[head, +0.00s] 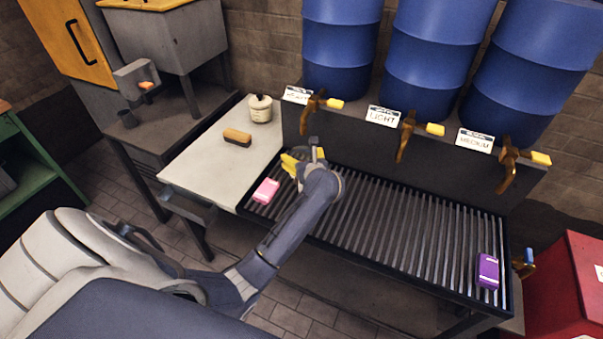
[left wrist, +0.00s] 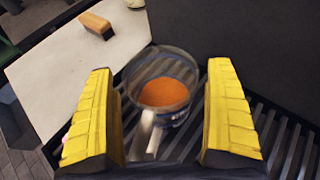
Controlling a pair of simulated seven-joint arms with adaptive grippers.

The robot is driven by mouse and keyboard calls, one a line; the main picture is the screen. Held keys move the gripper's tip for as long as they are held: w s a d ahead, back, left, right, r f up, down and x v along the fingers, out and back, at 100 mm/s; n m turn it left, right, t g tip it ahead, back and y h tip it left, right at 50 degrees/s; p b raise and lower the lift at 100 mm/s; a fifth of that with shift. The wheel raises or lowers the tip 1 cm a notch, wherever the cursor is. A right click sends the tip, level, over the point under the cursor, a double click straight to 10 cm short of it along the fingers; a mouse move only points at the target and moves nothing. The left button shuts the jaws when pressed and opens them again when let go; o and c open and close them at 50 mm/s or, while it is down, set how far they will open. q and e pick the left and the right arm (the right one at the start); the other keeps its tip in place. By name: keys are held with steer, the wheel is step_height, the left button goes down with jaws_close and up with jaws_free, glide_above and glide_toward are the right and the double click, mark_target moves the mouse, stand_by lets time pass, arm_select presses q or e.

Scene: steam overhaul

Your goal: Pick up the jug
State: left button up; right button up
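The jug (left wrist: 160,85) is a clear, round vessel with orange contents and a pale handle (left wrist: 147,135) facing the camera in the left wrist view. It stands on the slatted grate, near the left end. My left gripper (left wrist: 165,120) is open, with one yellow finger on each side of the jug and gaps between. In the head view my left gripper (head: 303,159) is over the grate's far left corner, and the arm and gripper hide the jug there. My right gripper is in neither view.
A pink block (head: 266,191) lies left of the gripper, and a purple block (head: 488,270) at the grate's right end. A brown brush-like block (head: 237,137) and a cream pot (head: 261,109) sit on the pale counter (head: 205,165). Brass taps (head: 405,135) jut over the grate (head: 385,225), whose middle is clear.

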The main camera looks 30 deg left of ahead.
arm_select(q)
steer(key=c, duration=1.3)
steer(key=shift+c, duration=0.5)
steer(key=shift+r, duration=0.1)
